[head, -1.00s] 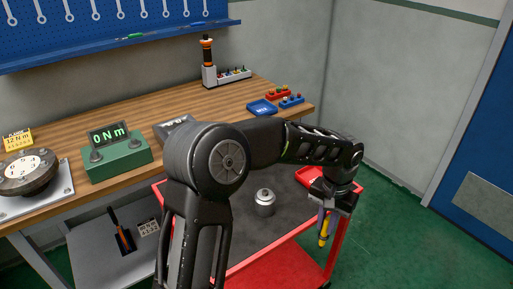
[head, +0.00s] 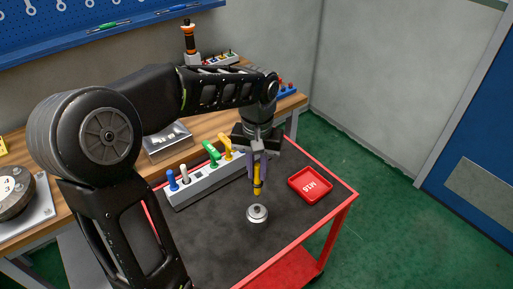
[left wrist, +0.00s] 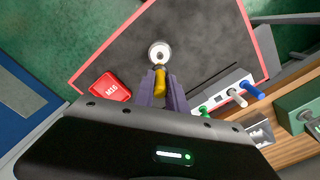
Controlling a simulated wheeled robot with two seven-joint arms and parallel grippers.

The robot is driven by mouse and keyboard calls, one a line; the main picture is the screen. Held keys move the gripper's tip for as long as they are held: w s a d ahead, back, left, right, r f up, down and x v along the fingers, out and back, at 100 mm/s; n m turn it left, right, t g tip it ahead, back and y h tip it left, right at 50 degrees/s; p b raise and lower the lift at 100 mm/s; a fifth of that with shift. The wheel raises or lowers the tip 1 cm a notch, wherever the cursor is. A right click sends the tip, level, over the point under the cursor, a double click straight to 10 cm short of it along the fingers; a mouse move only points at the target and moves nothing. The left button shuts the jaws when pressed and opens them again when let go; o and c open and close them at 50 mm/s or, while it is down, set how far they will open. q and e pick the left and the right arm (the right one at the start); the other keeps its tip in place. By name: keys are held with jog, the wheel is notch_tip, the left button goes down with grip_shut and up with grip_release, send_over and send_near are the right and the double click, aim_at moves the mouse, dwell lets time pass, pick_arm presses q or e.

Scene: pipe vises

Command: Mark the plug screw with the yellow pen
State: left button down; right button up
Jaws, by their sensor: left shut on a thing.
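The yellow pen (head: 257,187) hangs tip down, nearly upright, between the purple-grey fingers of my left gripper (head: 257,172). In the left wrist view the yellow pen (left wrist: 159,82) also shows between the fingers (left wrist: 160,92), which are shut on it. The plug screw (head: 257,214) is a round silver piece with a small dark centre on top, standing on the dark cart top. It also shows in the left wrist view (left wrist: 159,53), just beyond the pen. The pen's lower end appears close above or behind it; I cannot tell the gap. My right gripper is out of view.
A grey pen rack (head: 195,192) with blue, white, green and orange-yellow pieces stands left of the gripper. A red M16 tray (head: 310,185) lies to the right. The red-rimmed cart top (head: 215,245) is clear in front. A wooden bench (head: 290,104) stands behind.

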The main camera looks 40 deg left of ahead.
aim_at(257, 184)
pick_arm(q)
jog(key=shift+s+d+r, duration=0.1)
jog(key=shift+s+d, duration=0.05)
jog(key=shift+s, duration=0.05)
notch_tip(257, 184, down, 3)
jog(key=b, duration=0.2)
jog(key=shift+f+b, duration=0.2)
jog(key=shift+b, duration=0.2)
jog(key=shift+f, duration=0.15)
dwell(0.4)
jog(key=shift+f+b, duration=0.4)
jog(key=shift+s+f, duration=0.1)
jog(key=shift+f, duration=0.3)
dwell(1.7)
